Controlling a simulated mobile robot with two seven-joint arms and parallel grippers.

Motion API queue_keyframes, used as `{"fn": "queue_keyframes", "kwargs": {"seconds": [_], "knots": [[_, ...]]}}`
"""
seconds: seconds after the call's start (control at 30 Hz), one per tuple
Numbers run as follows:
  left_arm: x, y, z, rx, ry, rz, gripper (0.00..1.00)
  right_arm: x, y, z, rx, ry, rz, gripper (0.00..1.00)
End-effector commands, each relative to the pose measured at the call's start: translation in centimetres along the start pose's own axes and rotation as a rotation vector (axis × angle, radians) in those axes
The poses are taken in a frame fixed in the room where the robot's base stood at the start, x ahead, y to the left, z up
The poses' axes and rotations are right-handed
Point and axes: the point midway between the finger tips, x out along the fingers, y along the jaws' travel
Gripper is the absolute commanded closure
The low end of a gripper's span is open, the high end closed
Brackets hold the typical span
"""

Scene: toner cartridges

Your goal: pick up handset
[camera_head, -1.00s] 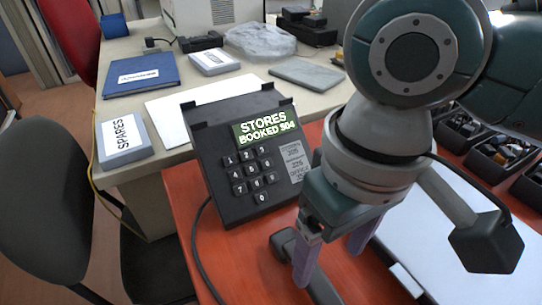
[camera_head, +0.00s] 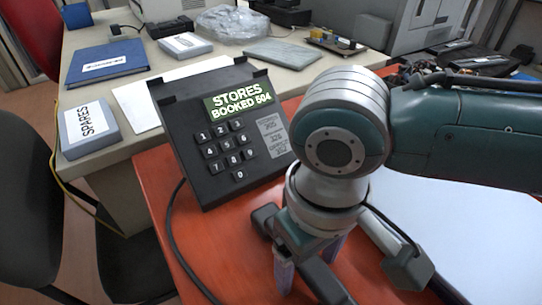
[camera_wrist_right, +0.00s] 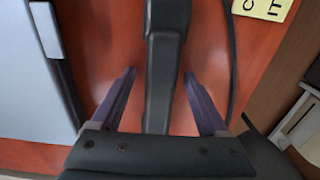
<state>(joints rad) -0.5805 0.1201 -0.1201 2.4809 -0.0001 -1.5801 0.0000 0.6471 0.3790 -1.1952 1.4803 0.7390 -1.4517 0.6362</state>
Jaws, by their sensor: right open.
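The black handset (camera_head: 316,272) lies on the red-orange table, in front of the phone base. In the head view its near end and one end piece show, and my gripper hides part of its middle. In the right wrist view the handset (camera_wrist_right: 160,80) runs lengthwise between the two fingers. My right gripper (camera_head: 308,268) is open, with purple fingers on either side of the handset; in the wrist view the gripper (camera_wrist_right: 158,85) has a gap to the handset on both sides. The phone base (camera_head: 225,140) stands tilted with keypad and a lit "STORES BOOKED 504" display. My left gripper is out of view.
A white board (camera_head: 450,230) lies right of the handset. A black cord (camera_head: 172,225) runs along the table's left side. A beige desk (camera_head: 300,76) behind holds a blue binder (camera_head: 105,62), a SPARES box (camera_head: 88,128) and a plastic bag. A chair stands at left.

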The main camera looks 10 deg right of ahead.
Motion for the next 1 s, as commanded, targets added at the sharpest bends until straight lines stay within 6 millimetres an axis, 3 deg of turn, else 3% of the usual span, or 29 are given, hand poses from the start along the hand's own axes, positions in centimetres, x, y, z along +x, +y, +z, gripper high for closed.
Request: {"fn": "queue_keyframes", "kwargs": {"seconds": [0.1,0.77,1.0], "knots": [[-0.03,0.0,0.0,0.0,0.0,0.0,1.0,-0.06,-0.02,0.0,-0.001,0.0,0.0,0.26],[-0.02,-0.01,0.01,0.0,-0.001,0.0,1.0,-0.08,-0.02,-0.02,-0.001,0.001,0.0,1.0],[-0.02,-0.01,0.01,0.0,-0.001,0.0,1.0,-0.11,-0.02,-0.04,-0.001,0.001,-0.001,1.0]]}}
